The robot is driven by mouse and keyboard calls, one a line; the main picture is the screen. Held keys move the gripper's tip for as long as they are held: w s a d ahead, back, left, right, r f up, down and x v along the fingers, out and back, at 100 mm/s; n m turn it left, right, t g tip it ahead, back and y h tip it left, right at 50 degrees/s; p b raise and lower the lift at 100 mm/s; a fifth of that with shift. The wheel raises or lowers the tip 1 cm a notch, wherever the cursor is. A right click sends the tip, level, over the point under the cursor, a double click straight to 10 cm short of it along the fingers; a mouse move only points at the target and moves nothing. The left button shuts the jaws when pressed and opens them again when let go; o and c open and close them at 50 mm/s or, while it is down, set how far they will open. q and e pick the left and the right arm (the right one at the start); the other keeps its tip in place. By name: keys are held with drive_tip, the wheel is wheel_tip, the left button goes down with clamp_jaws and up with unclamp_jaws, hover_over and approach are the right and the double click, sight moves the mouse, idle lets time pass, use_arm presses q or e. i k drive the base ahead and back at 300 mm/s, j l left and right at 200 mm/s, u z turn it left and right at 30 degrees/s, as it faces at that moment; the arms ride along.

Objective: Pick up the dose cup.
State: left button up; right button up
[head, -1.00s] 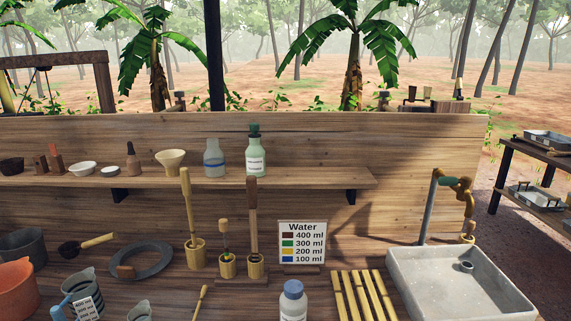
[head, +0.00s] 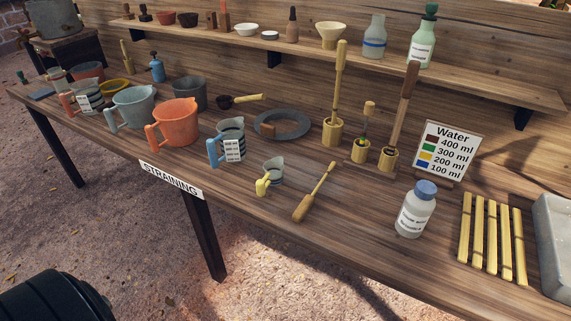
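The likely dose cup is the small grey cup with a yellow handle (head: 273,172). It stands upright near the table's front edge, left of the centre of the head view. A larger striped jug with a blue handle and a white label (head: 231,140) stands behind it to the left. A wooden-handled brush or stick (head: 315,192) lies to its right. Neither of my grippers shows in the head view.
An orange jug (head: 176,123) and a grey jug (head: 133,107) stand further left on the table. A white bottle with a blue cap (head: 415,210), yellow slats (head: 492,240) and a basin (head: 555,235) are to the right. A shelf (head: 290,47) runs along the back.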

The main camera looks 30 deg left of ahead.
sight(273, 169)
drive_tip(key=u, duration=1.35)
